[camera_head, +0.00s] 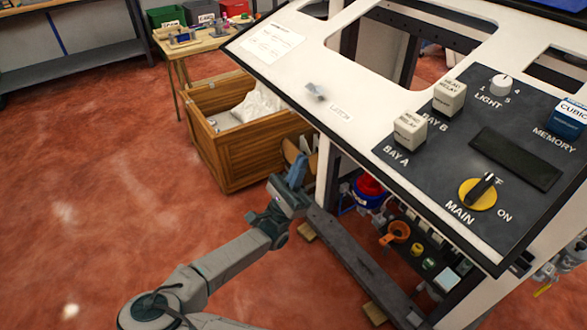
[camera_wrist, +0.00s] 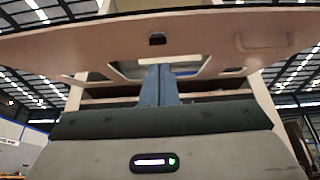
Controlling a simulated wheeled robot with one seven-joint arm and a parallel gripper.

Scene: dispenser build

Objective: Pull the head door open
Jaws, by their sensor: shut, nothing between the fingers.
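A white sloping panel (camera_head: 290,72), which I take to be the head door, has dark edges and large cutouts. In the wrist view, the panel's pale underside (camera_wrist: 75,45) spans the top, with a small dark slot (camera_wrist: 157,39) just above the fingers. My shut fingers (camera_wrist: 157,70) hold nothing. Whether they touch the panel cannot be told.
A dark control plate (camera_head: 490,150) with a yellow MAIN knob (camera_head: 478,193) and relay blocks lies to the right. A wooden crate (camera_head: 240,145) stands behind my gripper. A dark beam (camera_head: 355,262) lies low to its right. The red floor at left is clear.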

